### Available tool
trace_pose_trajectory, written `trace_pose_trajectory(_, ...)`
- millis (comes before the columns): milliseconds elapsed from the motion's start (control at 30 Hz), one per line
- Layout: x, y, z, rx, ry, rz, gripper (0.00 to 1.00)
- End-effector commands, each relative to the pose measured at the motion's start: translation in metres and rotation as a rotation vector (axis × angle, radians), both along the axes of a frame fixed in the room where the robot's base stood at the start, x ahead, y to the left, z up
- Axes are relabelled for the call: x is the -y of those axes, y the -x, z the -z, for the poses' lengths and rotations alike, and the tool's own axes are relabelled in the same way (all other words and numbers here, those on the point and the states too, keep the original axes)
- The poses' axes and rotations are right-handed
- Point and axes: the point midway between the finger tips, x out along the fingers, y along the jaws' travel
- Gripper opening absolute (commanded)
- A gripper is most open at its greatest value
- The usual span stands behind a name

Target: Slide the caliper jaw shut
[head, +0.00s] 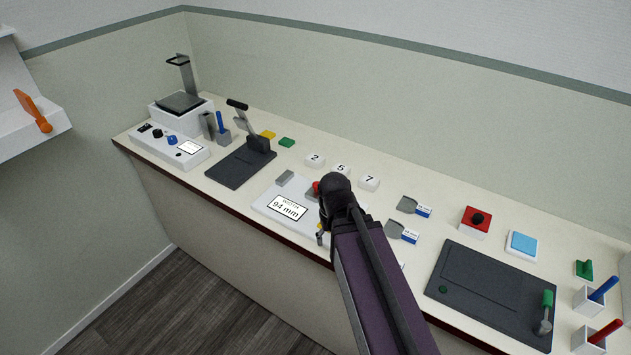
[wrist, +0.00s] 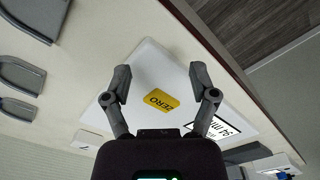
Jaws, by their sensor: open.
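The caliper is a white base plate (head: 268,205) near the counter's front edge, with a display reading WIDTH 94 mm (head: 287,208). A grey block (head: 284,178) stands at its back left; it also shows at the lower right of the wrist view (wrist: 249,152). A red part (head: 316,186) peeks out beside my arm; I cannot tell whether it belongs to the moving jaw. My gripper (wrist: 160,72) is open and empty above the plate's right part. A yellow block marked ZERO (wrist: 161,101) appears between its fingers. My arm hides the plate's right side in the head view.
Tiles numbered 2 (head: 315,159), 5 (head: 341,169) and 7 (head: 369,182) lie behind the caliper. A dark lever press (head: 240,165) is to the left. Grey holders (head: 402,232) and a dark board (head: 480,290) are to the right.

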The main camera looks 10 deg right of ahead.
Motion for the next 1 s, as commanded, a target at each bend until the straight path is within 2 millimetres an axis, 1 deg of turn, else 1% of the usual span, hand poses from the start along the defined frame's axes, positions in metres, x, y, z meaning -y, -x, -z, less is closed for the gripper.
trace_pose_trajectory(167, 0.000, -0.022, -0.019, 0.000, 0.000, 0.000, 0.76)
trace_pose_trajectory(267, 0.000, -0.041, -0.035, 0.000, 0.000, 0.000, 0.76)
trace_pose_trajectory(467, 0.000, -0.090, -0.073, 0.000, 0.000, 0.000, 0.76)
trace_pose_trajectory(500, 0.004, -0.100, -0.081, 0.000, 0.000, 0.002, 0.76)
trace_pose_trajectory(600, 0.005, -0.126, -0.100, 0.000, 0.000, 0.002, 0.76)
trace_pose_trajectory(800, 0.005, -0.173, -0.135, 0.000, -0.001, 0.002, 0.76)
trace_pose_trajectory(900, 0.004, -0.191, -0.147, 0.000, -0.001, 0.001, 0.76)
trace_pose_trajectory(1000, 0.004, -0.203, -0.155, 0.000, -0.001, 0.001, 0.76)
